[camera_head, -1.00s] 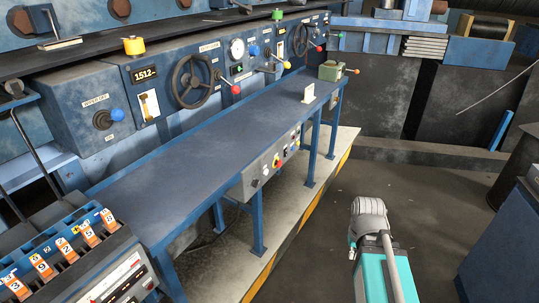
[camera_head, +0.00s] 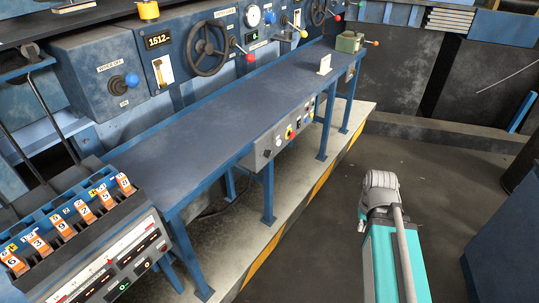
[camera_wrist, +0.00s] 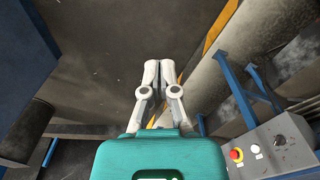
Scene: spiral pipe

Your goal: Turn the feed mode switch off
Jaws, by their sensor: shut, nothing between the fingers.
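A grey control box (camera_head: 287,138) hangs on the front edge of the blue bench, with small switches, a red button on yellow and other buttons. The labels are too small to read, so I cannot tell which control is the feed mode switch. My gripper (camera_wrist: 159,68) is shut and empty over the floor, left of the box and apart from it. In the head view its fingers cannot be made out.
The blue bench (camera_head: 200,140) has legs standing on a pale plinth with a yellow-black edge (camera_head: 320,183). A counter console (camera_head: 105,255) stands at the lower left. Behind are a handwheel (camera_head: 207,48) and a blue-knobbed lever (camera_head: 130,80). The floor (camera_head: 440,170) right of the plinth is open.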

